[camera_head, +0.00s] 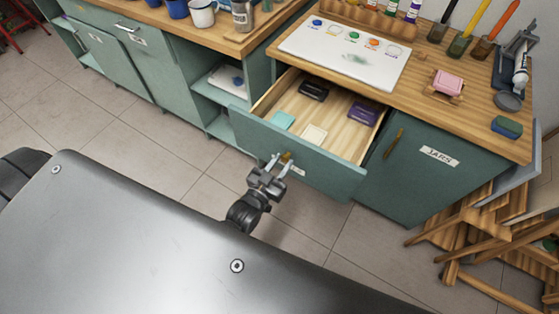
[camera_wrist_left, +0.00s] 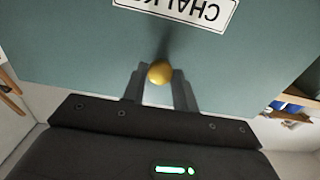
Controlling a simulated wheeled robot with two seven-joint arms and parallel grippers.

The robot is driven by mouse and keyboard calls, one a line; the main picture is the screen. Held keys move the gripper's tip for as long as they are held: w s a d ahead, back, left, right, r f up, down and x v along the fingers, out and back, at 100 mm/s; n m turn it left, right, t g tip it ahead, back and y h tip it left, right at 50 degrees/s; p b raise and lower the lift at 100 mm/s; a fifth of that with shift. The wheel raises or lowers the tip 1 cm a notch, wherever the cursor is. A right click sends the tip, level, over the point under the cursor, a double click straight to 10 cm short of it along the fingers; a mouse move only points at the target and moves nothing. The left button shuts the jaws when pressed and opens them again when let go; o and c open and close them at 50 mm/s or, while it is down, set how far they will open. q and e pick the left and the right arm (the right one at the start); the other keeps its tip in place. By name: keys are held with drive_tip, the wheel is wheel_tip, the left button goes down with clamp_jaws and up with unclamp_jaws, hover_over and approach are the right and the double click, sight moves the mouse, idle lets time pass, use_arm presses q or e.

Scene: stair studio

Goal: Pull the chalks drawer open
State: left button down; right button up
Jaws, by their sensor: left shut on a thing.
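The chalks drawer (camera_head: 325,172) is green-fronted with a pale wooden inside, and it stands well out of its cabinet in the head view. Inside lie a black block, a purple block, a teal piece and a cream piece. My left gripper (camera_head: 271,170) is at the drawer front, shut on the brass knob (camera_wrist_left: 159,72). The knob shows between the two fingers in the left wrist view. The label (camera_wrist_left: 190,8) reading CHALKS, partly cut off, appears upside down there on the drawer front (camera_wrist_left: 75,50). My right gripper is not in view.
A cabinet door labelled JARS (camera_head: 438,156) is closed, right of the drawer. The wooden top (camera_head: 420,103) above holds a paint palette (camera_head: 345,52), jars with brushes and a pink block. Folded wooden easels (camera_head: 480,230) lean at the right. Tiled floor (camera_head: 190,170) is clear at the left.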

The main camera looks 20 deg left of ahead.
use_arm(q)
drive_tip(key=c, duration=1.1)
unclamp_jaws()
